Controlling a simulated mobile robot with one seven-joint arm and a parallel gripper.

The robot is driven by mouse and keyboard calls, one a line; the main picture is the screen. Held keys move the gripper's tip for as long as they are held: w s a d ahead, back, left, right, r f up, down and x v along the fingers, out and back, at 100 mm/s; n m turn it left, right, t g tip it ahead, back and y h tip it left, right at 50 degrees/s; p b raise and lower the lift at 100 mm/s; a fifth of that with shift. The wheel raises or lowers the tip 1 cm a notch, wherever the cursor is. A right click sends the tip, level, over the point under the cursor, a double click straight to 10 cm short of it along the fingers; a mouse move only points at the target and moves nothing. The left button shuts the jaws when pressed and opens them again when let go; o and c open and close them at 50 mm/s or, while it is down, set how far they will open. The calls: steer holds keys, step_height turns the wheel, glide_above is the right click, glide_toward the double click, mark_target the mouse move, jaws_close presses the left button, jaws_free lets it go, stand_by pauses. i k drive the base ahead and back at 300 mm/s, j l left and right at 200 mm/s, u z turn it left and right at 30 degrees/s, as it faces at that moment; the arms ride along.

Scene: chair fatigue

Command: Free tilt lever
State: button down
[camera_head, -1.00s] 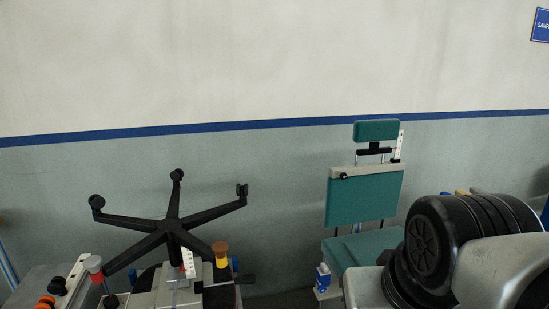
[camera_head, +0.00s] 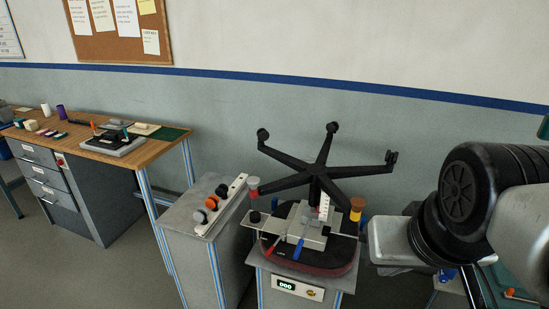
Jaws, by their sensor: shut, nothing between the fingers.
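A black five-armed chair base (camera_head: 318,172) stands with its arms spread above a pale metal mechanism (camera_head: 312,236). The mechanism rests on a dark, red-edged round seat on a low grey stand. A red-handled lever (camera_head: 272,246) and a blue-handled lever (camera_head: 298,249) stick out at its front. A dark bar also reaches out to the right. I cannot tell which of these is the tilt lever, or what blocks it. My arm fills the right side, and my gripper is not in view.
A grey cabinet (camera_head: 185,222) with a strip of knobs (camera_head: 222,205) stands just left of the stand. A wooden workbench (camera_head: 165,150) with small items is farther left. A counter reading 000 (camera_head: 286,285) is on the stand's front. Bare floor shows at lower left.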

mark_target(275, 244)
steer(key=u, duration=0.55)
steer(key=k+z, duration=0.1)
steer(key=z, duration=1.4)
steer(key=i+j, duration=0.15)
steer(key=j, duration=0.25)
steer(key=i+j, duration=0.15)
steer(key=j, duration=0.2)
steer(key=i+j, duration=0.15)
steer(key=j, duration=0.25)
steer(key=i+j, duration=0.15)
steer(key=j, duration=0.2)
